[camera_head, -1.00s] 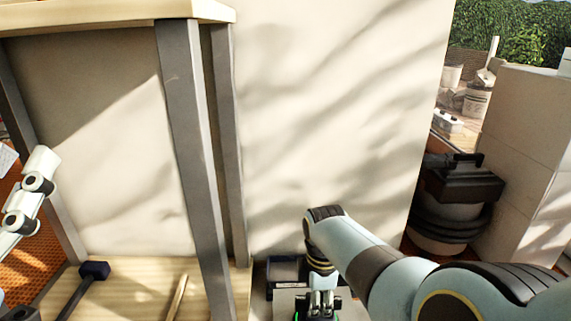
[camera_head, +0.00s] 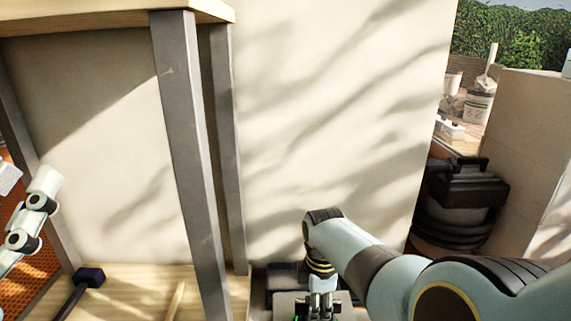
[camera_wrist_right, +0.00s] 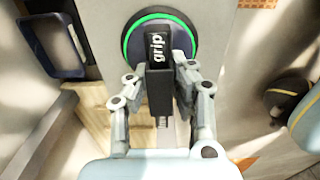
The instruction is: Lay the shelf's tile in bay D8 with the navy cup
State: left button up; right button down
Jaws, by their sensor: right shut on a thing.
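My right gripper (camera_wrist_right: 160,75) is shut on the black handle, marked "grip", of a round suction cup (camera_wrist_right: 184,66). The cup's disc looks dark, and a green ring glows around it. The cup sits flat on a pale grey tile (camera_wrist_right: 113,20). In the head view, my right gripper (camera_head: 321,305) is low in the middle, over the grey tile (camera_head: 283,299); the cup is mostly hidden there. Pale jointed links at the left edge look like part of my left gripper (camera_head: 30,220); its fingertips are unclear. Bay D8 cannot be made out.
A wooden bench with grey posts (camera_head: 190,150) stands left of my right arm. A mallet with a navy head (camera_head: 90,277) lies on its lower board. A dark navy frame (camera_wrist_right: 62,38) lies beside the tile.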

jog(key=shift+w+a+f+b, duration=0.1)
jog(key=shift+w+f+b, duration=0.95)
jog(key=shift+f+b, duration=0.45)
jog(key=shift+w+d+f+b, duration=0.1)
jog(key=shift+w+f+b, duration=1.05)
jog(key=shift+b, duration=0.65)
jog(key=shift+w+a+f+b, duration=0.1)
jog(key=shift+w+f+b, duration=0.85)
jog(key=shift+f+b, duration=0.6)
jog(key=shift+w+b, duration=0.25)
jog(key=shift+b, duration=0.1)
pick_arm(q)
notch_tip(320, 180, down, 15)
jog(key=g, duration=0.1)
jog(key=shift+g+y, duration=0.3)
pick_arm(e)
jog(key=shift+r, duration=0.1)
pick_arm(q)
jog(key=shift+w, duration=0.1)
jog(key=shift+w+r, duration=0.1)
pick_arm(e)
jog(key=shift+f, duration=0.25)
